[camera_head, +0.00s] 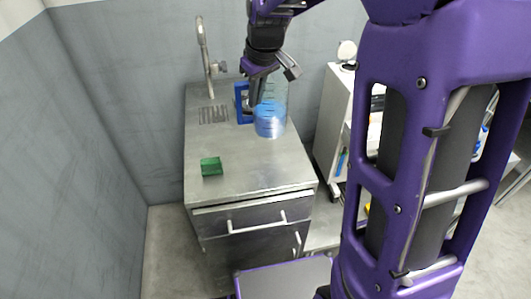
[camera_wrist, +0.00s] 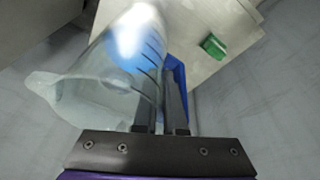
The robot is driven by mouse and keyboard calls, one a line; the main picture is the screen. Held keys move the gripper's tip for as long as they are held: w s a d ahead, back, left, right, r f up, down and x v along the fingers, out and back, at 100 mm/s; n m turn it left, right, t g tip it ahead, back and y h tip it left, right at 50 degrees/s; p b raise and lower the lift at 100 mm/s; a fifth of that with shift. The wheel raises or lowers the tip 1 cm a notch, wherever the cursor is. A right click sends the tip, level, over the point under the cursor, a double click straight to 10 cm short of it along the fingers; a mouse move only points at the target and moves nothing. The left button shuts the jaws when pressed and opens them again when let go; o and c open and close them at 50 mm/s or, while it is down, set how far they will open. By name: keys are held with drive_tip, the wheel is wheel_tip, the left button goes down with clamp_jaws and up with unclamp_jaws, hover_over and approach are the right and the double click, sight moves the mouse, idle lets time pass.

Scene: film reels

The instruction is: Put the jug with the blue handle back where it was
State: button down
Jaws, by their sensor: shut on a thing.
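The clear jug with black level marks and a blue handle (camera_head: 240,104) is over the steel counter (camera_head: 225,185), near its back right part. Blue shows in its lower part. My gripper (camera_head: 256,100) comes down from above and is shut on the jug's handle side. In the wrist view the jug (camera_wrist: 100,90) fills the left, with its spout to the left, and the blue handle (camera_wrist: 176,75) shows behind the fingers (camera_wrist: 160,100). I cannot tell whether the jug's base touches the counter.
A green block-like object (camera_head: 211,167) lies on the counter's front left part. A tap (camera_head: 204,45) and drain grate (camera_head: 214,114) are behind to the left. A white shelf unit (camera_head: 332,125) stands to the right. The counter's middle front is clear.

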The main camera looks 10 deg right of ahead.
sight(256, 132)
wheel_tip(256, 132, down, 9)
drive_tip(key=shift+f+b, duration=0.1)
drive_tip(key=shift+b, duration=0.65)
drive_tip(key=shift+f, duration=0.15)
drive_tip(key=c, duration=1)
unclamp_jaws()
drive_tip(key=p+v, duration=0.2)
drive_tip(key=v, duration=1)
drive_tip(key=shift+d, duration=0.1)
